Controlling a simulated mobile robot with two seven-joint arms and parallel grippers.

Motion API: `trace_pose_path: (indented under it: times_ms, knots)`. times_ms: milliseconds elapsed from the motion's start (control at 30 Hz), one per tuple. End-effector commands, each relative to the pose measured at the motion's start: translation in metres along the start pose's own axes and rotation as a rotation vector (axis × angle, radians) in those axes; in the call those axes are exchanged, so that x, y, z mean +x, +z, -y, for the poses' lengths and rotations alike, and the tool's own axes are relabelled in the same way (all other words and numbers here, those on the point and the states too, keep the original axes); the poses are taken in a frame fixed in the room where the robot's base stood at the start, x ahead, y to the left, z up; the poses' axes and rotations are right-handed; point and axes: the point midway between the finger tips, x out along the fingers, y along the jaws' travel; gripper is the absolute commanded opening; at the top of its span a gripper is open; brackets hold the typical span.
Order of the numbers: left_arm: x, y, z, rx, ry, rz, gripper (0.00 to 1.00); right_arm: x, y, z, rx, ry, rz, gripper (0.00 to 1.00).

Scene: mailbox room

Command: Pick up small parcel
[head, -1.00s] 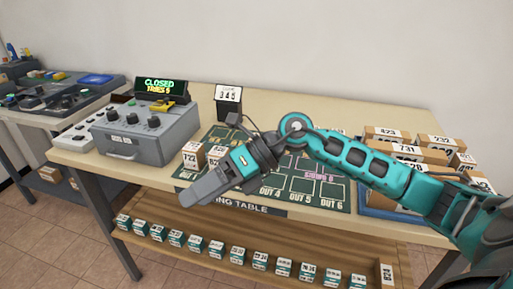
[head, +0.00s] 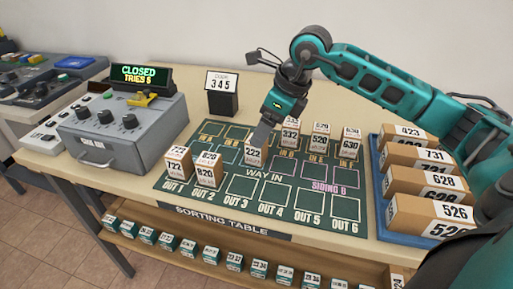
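Small white-and-brown numbered parcels stand on a green sorting mat (head: 240,190). Parcel 722 (head: 177,168) and parcel 820 (head: 208,173) are at the front left, by OUT 1 and OUT 2. Parcel 222 (head: 253,155) stands further back, left of parcel 332 (head: 290,136), parcel 520 (head: 320,141) and parcel 630 (head: 350,145). My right gripper (head: 261,138) points down at the top of parcel 222. Its fingertips overlap the parcel's top edge; whether they touch or grip it is unclear. The finger gap cannot be made out. My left gripper is out of view.
A grey control box (head: 125,140) with a CLOSED display (head: 140,75) stands left. A black stand with a 345 card (head: 222,85) is behind the mat. A blue tray (head: 377,190) of large parcels is right. A lower shelf (head: 150,225) holds several small boxes.

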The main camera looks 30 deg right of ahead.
Motion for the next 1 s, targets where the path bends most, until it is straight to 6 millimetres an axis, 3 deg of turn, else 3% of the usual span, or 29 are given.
trace_pose_path:
  times_ms: [100,367,633,1000]
  knots:
    - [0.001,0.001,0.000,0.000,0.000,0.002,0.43,0.022,0.000,0.000,0.001,0.003,-0.001,0.78]
    - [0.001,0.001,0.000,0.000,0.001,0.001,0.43,0.043,0.000,0.001,0.000,0.003,0.000,0.78]
    - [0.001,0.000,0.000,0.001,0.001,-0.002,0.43,0.082,0.000,0.007,0.001,0.004,0.002,0.78]
    - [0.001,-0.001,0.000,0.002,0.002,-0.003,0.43,0.090,0.000,0.008,-0.001,0.001,0.001,0.75]
